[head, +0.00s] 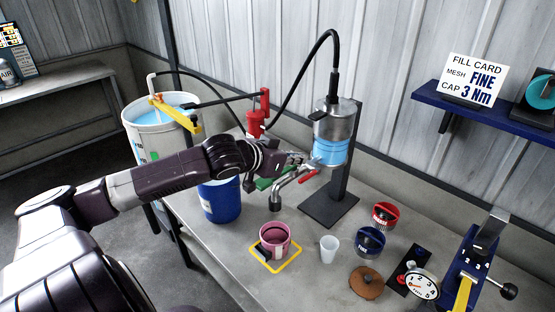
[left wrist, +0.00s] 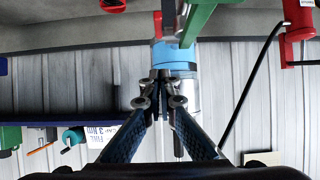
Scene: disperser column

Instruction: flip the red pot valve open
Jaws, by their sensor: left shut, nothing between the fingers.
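The pot (head: 333,130) is a metal cylinder with a light blue band, held on a dark column. Its curved metal outlet pipe (head: 283,186) runs down to the left, with the red valve handle (head: 308,176) beside it, low at the pot's left. My left gripper (head: 303,160) is just left of the pot, above the handle. In the left wrist view its fingers (left wrist: 163,78) are shut and empty, in front of the pot's blue band (left wrist: 177,52). I cannot tell whether they touch the pot. My right gripper is not in view.
A pink cup (head: 274,240) on a yellow-edged mat, a white cup (head: 328,249) and small red (head: 385,215) and blue (head: 370,241) cans stand on the bench below. A blue drum (head: 221,203) and a red pump (head: 257,118) stand left. A black hose arches above the pot.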

